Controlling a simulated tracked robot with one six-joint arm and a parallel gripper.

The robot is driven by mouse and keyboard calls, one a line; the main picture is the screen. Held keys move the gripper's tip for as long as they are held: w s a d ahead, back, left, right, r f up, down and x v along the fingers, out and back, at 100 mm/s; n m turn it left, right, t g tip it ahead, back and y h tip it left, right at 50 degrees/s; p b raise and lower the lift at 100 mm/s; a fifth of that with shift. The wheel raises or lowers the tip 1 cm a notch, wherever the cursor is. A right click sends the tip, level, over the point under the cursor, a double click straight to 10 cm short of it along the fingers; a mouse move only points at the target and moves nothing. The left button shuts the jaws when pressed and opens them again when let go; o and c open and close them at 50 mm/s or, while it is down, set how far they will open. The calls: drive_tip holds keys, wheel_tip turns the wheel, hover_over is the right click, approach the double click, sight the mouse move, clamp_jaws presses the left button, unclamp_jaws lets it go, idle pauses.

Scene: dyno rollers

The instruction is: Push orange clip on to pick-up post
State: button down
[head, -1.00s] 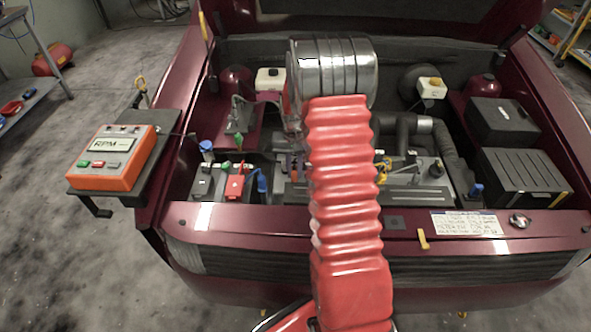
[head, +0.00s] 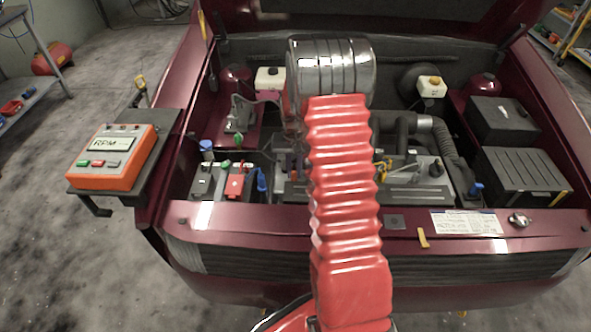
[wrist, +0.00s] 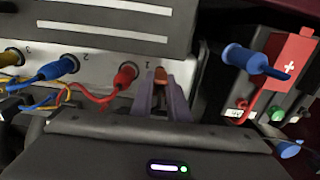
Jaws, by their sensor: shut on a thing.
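In the wrist view, the two purple fingers of my gripper (wrist: 163,93) are shut on a small orange clip (wrist: 160,76). The clip lies between the fingertips at the edge of a pale block, just right of the red plug (wrist: 125,76) marked 1. I cannot tell a pick-up post apart; any post at the clip is hidden by the fingers, and I cannot tell whether clip and post touch. In the head view my red arm hides most of the gripper and the clip.
Blue (wrist: 60,68) and yellow (wrist: 12,57) plugs with loose cables sit left of the red one. A battery with a red cover (wrist: 285,70) and a blue-handled part (wrist: 245,60) stand at right. An orange RPM box (head: 112,157) sits on the left side shelf.

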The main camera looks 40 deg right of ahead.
drive_tip(key=shift+f, duration=0.35)
idle(0.5)
drive_tip(key=c, duration=1.6)
unclamp_jaws()
wheel_tip(320, 180, up, 14)
drive_tip(key=shift+f, duration=0.15)
